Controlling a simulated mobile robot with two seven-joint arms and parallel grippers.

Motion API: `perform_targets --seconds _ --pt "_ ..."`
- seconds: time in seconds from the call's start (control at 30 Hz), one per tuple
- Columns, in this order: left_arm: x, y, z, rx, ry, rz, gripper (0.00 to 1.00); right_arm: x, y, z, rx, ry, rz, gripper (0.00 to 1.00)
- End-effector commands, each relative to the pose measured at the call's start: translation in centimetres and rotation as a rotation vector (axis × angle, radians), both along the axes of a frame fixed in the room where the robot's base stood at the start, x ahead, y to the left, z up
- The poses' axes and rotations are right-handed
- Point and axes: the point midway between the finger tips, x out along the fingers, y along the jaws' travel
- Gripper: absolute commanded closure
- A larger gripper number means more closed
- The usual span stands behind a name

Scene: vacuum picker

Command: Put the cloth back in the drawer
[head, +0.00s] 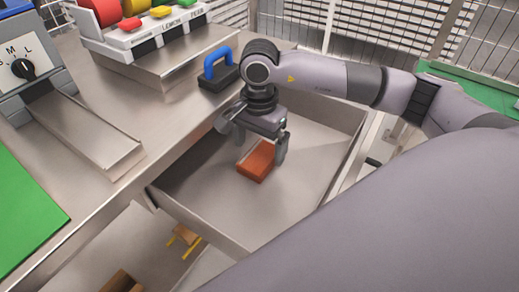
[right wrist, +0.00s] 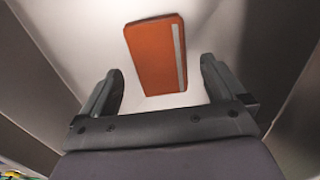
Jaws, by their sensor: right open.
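The cloth (head: 257,162) is an orange-brown folded block lying on the floor of the open metal drawer (head: 300,190). It also shows in the right wrist view (right wrist: 154,55) as an orange rectangle with a pale stripe along one side. My right gripper (head: 256,145) is inside the drawer area, pointing down above the cloth, with its fingers apart. In the right wrist view the fingers (right wrist: 162,85) are open with nothing between them, and the cloth lies just beyond the fingertips. My left gripper is not in view.
A blue-handled tool (head: 218,65) stands on the steel counter (head: 165,110) beside the drawer. The drawer floor around the cloth is bare.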

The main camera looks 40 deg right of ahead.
Motion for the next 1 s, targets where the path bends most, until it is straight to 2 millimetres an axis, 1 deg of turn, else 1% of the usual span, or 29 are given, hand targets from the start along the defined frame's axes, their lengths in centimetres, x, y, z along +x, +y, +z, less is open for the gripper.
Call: perform_targets --seconds 0.03,0.2,0.3,0.43,0.6,1.0 --pt "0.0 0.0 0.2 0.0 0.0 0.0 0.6 0.1 0.0 1.4 0.001 -0.005 0.0 0.03" --pt "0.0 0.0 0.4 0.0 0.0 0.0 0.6 0.1 0.0 5.2 0.001 -0.006 0.002 0.03" --pt "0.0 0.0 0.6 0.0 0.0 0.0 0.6 0.1 0.0 7.1 0.001 -0.005 0.001 0.03" --pt "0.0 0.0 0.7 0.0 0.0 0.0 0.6 0.1 0.0 8.8 0.001 -0.003 0.0 0.03" --pt "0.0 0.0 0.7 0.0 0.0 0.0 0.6 0.0 0.0 9.6 0.0 -0.001 0.001 0.03" --pt "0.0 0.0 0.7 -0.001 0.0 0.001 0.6 0.0 0.0 9.7 0.0 -0.001 0.001 0.03"
